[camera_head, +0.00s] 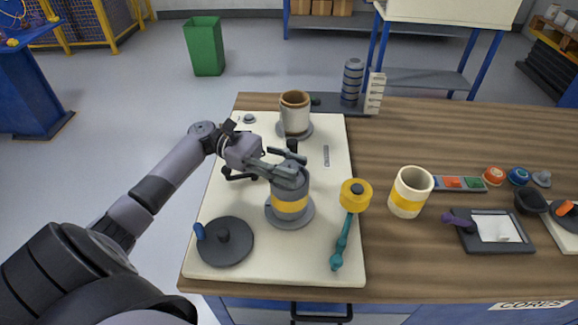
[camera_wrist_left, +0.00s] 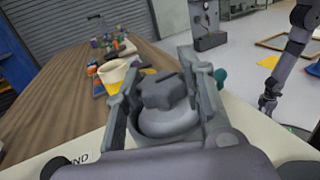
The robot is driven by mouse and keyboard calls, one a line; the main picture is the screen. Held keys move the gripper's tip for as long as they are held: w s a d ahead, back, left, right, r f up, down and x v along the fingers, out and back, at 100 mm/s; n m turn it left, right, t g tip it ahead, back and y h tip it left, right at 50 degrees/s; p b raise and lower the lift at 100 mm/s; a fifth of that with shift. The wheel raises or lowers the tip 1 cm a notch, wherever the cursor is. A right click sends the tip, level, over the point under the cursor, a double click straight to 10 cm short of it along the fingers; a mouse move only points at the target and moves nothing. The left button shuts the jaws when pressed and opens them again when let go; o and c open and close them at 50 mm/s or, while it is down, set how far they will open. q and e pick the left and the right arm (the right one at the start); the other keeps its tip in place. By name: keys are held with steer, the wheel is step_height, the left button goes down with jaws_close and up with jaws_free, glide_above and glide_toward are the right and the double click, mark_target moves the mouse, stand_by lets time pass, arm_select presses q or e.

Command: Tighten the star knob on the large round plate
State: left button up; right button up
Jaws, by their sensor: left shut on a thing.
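My left gripper (camera_head: 300,172) reaches in from the left over the upright grey roller with a yellow band (camera_head: 290,203). The roller stands on a round grey plate (camera_head: 275,218) on the cream board. In the left wrist view, a dark star knob (camera_wrist_left: 163,90) sits on a round grey top (camera_wrist_left: 165,122) between the fingers of my left gripper (camera_wrist_left: 158,85). The fingers are shut on the knob. In the head view the gripper covers most of the knob. My right gripper (camera_wrist_left: 268,101) shows small at the right of the left wrist view, away from the knob.
A dark disc with a blue peg (camera_head: 228,244) lies front left. A white-brown roller (camera_head: 295,115) stands behind. A teal handle (camera_head: 341,245) with a yellow head and a yellow-banded cup (camera_head: 409,192) are to the right. Bare wood lies behind the cup.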

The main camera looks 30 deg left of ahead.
stand_by(0.4)
arm_select(q)
steer(key=o, duration=1)
steer(key=shift+o, duration=0.8)
steer(key=s+a, duration=0.1)
steer(key=a, duration=1)
steer(key=shift+s+a, duration=0.4)
